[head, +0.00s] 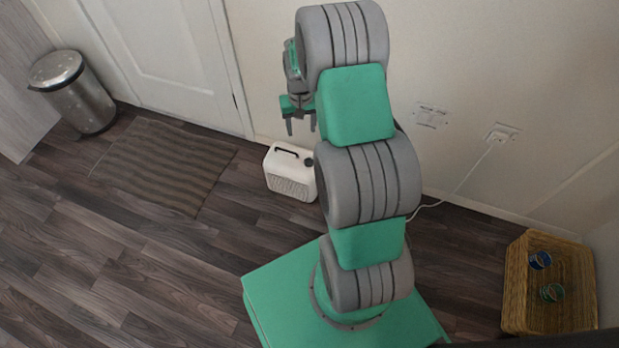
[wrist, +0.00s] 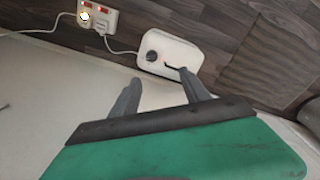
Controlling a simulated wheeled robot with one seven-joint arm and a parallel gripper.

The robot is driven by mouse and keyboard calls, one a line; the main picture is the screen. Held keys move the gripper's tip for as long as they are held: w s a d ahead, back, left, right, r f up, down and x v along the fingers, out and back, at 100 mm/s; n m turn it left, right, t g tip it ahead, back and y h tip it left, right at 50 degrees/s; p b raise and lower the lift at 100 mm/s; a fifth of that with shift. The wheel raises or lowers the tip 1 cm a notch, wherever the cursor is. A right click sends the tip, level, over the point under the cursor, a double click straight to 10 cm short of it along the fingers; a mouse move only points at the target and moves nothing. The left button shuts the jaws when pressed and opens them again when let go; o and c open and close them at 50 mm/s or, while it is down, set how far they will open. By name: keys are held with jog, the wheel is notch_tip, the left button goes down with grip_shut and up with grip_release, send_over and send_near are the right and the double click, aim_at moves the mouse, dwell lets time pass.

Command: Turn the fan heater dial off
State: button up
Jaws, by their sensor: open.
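The fan heater (head: 283,183) is a white box with a vented front and a dark top handle, standing on the floor near the wall, left of my arm. Its round dark dial (head: 308,162) is on the top, at the right end. In the wrist view the heater (wrist: 178,48) lies beyond my fingertips, and the dial (wrist: 152,56) shows on its left part. My gripper (head: 301,127) is open and empty, above the heater and apart from it. In the wrist view both fingers of my gripper (wrist: 158,76) are spread below the heater. The dial's pointer setting is too small to read.
A white socket block (wrist: 98,17) with red switches and cables lies left of the heater in the wrist view. A striped mat (head: 165,165), a metal bin (head: 75,90) and a door (head: 175,60) are left. A wicker basket (head: 515,285) stands right.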

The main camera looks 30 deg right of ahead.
jog(key=b, duration=0.3)
send_over(309, 162)
jog(key=shift+m, duration=0.3)
notch_tip(309, 162, down, 13)
jog(key=shift+f, duration=0.2)
notch_tip(309, 162, down, 7)
jog(key=shift+f+b, duration=0.1)
jog(key=shift+b, duration=1.1)
jog(key=shift+s, duration=0.1)
grip_shut()
